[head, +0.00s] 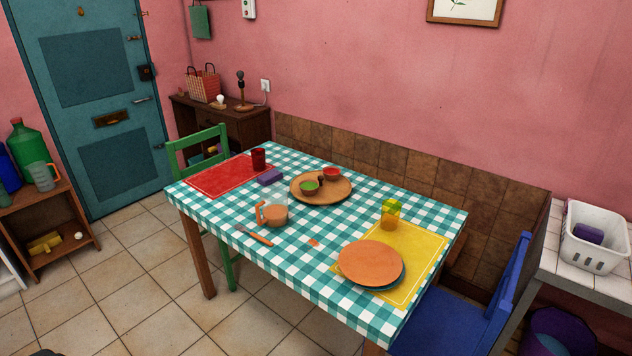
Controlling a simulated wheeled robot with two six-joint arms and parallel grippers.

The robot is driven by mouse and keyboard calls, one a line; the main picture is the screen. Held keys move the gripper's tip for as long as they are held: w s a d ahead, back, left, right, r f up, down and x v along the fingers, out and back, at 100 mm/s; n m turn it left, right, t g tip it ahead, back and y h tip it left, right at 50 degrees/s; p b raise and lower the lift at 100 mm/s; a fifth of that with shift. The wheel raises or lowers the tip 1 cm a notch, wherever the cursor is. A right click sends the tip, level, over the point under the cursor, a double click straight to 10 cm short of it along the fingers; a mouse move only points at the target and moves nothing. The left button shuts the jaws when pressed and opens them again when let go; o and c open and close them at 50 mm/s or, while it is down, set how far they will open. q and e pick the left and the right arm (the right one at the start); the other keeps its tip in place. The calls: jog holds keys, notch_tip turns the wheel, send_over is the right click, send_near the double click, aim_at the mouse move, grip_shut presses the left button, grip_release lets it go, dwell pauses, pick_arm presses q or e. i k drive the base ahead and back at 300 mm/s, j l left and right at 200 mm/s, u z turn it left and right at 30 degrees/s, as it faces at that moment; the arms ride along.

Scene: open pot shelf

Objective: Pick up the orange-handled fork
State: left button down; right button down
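A utensil with an orange handle (257,238) lies flat on the table near its front left edge. Its thin end points left toward the edge. It is too small to tell for sure that it is a fork. It lies in front of a clear jug (274,213) with an orange handle and orange contents, apart from it. The table (300,235) has a teal and white checked cloth. Neither of my grippers is in view.
A round wooden tray (338,193) holds bowls. Orange and blue plates (370,263) sit on a yellow mat (425,245) with a glass (390,215). A purple block (270,177) lies near a red mat (222,177). Blue (460,315) and green (200,145) chairs flank the table.

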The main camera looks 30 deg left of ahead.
aim_at(257, 236)
jog(key=j+u, duration=0.15)
jog(key=u, duration=0.25)
jog(key=k+j+u, duration=0.1)
jog(key=u, duration=0.3)
jog(key=j+u, duration=0.2)
jog(key=u, duration=0.25)
